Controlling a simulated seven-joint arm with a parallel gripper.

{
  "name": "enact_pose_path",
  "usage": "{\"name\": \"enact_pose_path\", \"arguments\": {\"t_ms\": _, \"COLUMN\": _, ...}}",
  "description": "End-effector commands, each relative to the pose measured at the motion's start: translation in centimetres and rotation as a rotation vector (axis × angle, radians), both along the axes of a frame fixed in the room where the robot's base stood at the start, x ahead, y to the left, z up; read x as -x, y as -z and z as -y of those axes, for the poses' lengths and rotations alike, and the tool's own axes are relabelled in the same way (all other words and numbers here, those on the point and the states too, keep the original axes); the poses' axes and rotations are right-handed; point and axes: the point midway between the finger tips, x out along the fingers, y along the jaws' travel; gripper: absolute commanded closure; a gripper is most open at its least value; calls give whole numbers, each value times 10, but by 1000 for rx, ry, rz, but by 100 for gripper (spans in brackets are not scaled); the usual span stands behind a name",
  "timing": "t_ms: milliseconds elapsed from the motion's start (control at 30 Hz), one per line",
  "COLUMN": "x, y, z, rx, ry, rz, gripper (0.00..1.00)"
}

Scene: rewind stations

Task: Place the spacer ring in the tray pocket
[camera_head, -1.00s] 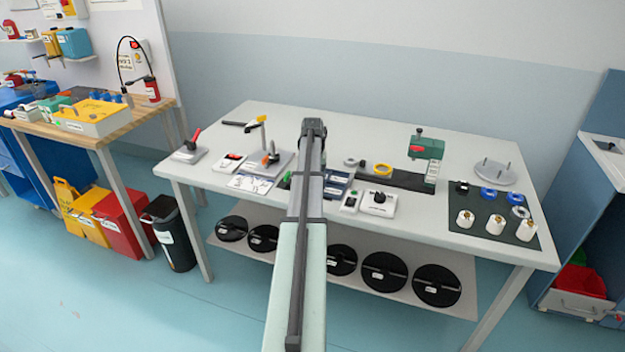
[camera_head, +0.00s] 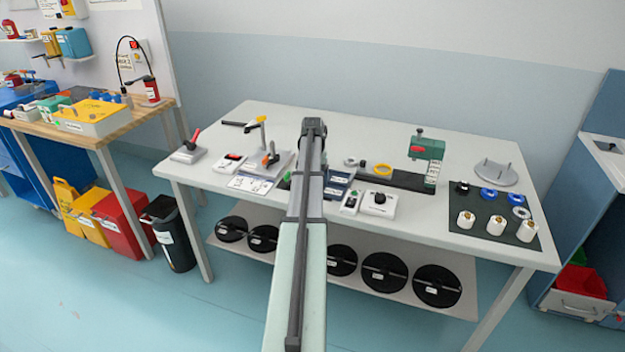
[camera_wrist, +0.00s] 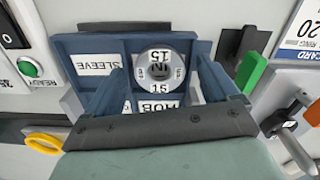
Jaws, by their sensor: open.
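The spacer ring (camera_wrist: 160,58) is a flat grey ring marked "15", lying in a pocket of the dark blue tray (camera_wrist: 125,41). Two letters on the pocket's label show through its hole. Pockets labelled "SLEEVE" and apparently "HUB" lie beside and below it. My gripper (camera_wrist: 160,78) is open above the tray, its fingers spread to either side of the ring and apart from it. Its dark palm edge covers the near part of the tray. In the head view, the tray (camera_head: 338,186) shows partly at the right of my arm, which hides the ring and gripper.
A control box with a green button stands left of the tray (camera_wrist: 28,67). A green-tipped part (camera_wrist: 250,73) and an orange-handled part (camera_wrist: 298,150) stand close on the right. On the table are a yellow ring (camera_head: 382,169), a green-headed station (camera_head: 427,148) and a dark mat (camera_head: 470,222).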

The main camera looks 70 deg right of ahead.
Motion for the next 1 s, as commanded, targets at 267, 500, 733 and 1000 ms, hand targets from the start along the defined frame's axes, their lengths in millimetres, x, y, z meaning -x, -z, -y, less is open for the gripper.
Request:
{"name": "enact_pose_path", "arguments": {"t_ms": 267, "x": 0, "y": -56, "z": 2, "rx": 7, "ry": 0, "rz": 0, "gripper": 13}}
{"name": "enact_pose_path", "arguments": {"t_ms": 500, "x": 0, "y": -93, "z": 3, "rx": 8, "ry": 0, "rz": 0, "gripper": 13}}
{"name": "enact_pose_path", "arguments": {"t_ms": 733, "x": 0, "y": -111, "z": 2, "rx": 7, "ry": 0, "rz": -1, "gripper": 13}}
{"name": "enact_pose_path", "arguments": {"t_ms": 1000, "x": 0, "y": -113, "z": 2, "rx": 7, "ry": 0, "rz": -1, "gripper": 13}}
